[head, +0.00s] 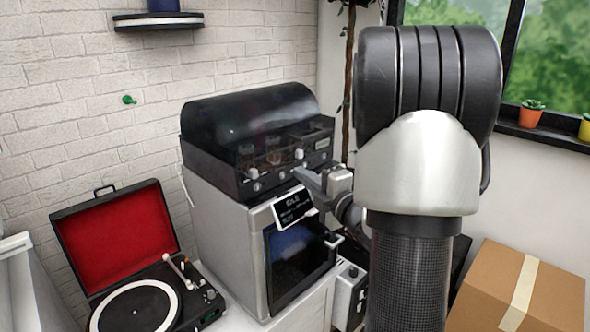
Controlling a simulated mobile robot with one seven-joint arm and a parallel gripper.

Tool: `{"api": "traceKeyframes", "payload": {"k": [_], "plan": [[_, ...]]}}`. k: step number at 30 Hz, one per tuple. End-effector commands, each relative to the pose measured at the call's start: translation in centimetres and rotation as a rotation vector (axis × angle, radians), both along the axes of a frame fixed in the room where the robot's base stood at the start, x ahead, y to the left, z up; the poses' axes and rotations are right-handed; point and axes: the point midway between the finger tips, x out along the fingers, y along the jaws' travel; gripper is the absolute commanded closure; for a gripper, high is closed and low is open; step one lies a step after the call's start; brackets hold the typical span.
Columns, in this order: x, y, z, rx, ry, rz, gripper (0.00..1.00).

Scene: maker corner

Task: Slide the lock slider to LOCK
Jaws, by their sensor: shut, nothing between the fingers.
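A grey machine (225,235) with a dark rounded hood (250,115) stands in the middle of the head view. Along the front of its dark upper part are several small pale knobs or sliders, one at the left (254,173) and one farther right (299,154). I cannot tell which of these, if any, is the lock slider, and no LOCK label can be read. My gripper (305,176) is shut and empty, close to the front edge of the upper part, just above the small display (293,207). I cannot tell whether it touches the machine.
The machine's lower door (290,262) is dark, with a pale handle at its right. An open record player (140,305) with a red-lined lid stands at left. A small grey box (349,295) is right of the machine, a cardboard box (560,290) at lower right.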

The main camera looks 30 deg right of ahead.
Motion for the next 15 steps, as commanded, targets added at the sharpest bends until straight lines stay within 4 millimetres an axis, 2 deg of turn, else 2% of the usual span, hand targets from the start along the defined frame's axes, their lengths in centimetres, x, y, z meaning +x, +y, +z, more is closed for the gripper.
{"api": "traceKeyframes", "payload": {"k": [3,6,15], "plan": [[-1.7,-0.2,0.0,0.0,0.001,-0.002,1.0],[-2.5,-0.3,0.0,0.0,-0.001,-0.001,1.0],[-2.9,-0.3,0.0,0.0,0.0,0.001,1.0]]}}
